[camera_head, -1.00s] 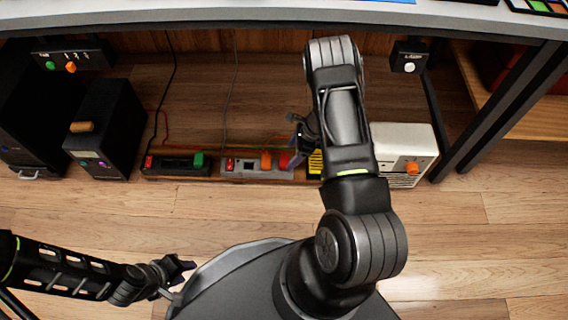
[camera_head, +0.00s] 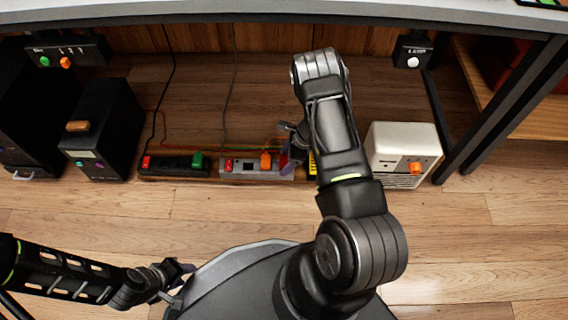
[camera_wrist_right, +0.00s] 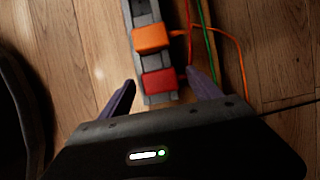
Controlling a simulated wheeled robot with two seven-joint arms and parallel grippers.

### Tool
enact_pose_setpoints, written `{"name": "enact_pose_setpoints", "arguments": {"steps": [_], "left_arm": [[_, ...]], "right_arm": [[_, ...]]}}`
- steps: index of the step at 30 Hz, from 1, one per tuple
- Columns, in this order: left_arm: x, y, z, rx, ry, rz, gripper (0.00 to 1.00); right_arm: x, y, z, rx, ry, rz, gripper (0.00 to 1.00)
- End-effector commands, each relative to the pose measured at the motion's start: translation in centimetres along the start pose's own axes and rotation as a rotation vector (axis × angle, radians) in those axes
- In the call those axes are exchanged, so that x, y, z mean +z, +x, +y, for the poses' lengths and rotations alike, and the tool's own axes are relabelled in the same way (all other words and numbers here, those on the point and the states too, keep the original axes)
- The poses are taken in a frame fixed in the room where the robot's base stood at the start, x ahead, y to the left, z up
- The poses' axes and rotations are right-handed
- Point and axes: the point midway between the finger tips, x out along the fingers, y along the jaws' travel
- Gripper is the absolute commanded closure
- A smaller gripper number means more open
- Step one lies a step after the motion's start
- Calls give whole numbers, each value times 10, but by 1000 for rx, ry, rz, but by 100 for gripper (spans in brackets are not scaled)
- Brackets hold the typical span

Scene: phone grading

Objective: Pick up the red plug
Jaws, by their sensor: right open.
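The red plug (camera_wrist_right: 160,81) sits at the near end of a grey power strip (camera_wrist_right: 153,98) in the right wrist view, close to an orange plug (camera_wrist_right: 151,38). My right gripper (camera_wrist_right: 160,88) is open, with one purple finger on each side of the strip's end and the red plug between and just beyond the fingertips. In the head view the right gripper (camera_head: 288,156) is at the right end of the grey strip (camera_head: 250,172) and mostly hides the red plug. My left gripper (camera_head: 178,272) is at lower left, away from the strips; its opening is unclear.
A black strip (camera_head: 172,168) with a green plug (camera_head: 197,160) lies to the left. A white box (camera_head: 402,142) with an orange knob stands right of my arm. Orange and green cables (camera_wrist_right: 209,45) run beside the red plug. A desk edge (camera_head: 300,15) spans above.

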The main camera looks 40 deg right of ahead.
Motion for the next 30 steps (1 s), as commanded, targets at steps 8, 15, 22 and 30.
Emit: {"name": "enact_pose_setpoints", "arguments": {"steps": [8, 15, 22, 30], "left_arm": [[0, 0, 0, 0, 0, 0, 64], [0, 0, 0, 0, 0, 0, 64], [0, 0, 0, 0, 0, 0, 64], [0, 0, 0, 0, 0, 0, 64]], "right_arm": [[0, 0, 0, 0, 0, 0, 34], [0, 0, 0, 0, 0, 0, 53], [0, 0, 0, 0, 0, 0, 72], [0, 0, 0, 0, 0, 0, 94]]}}
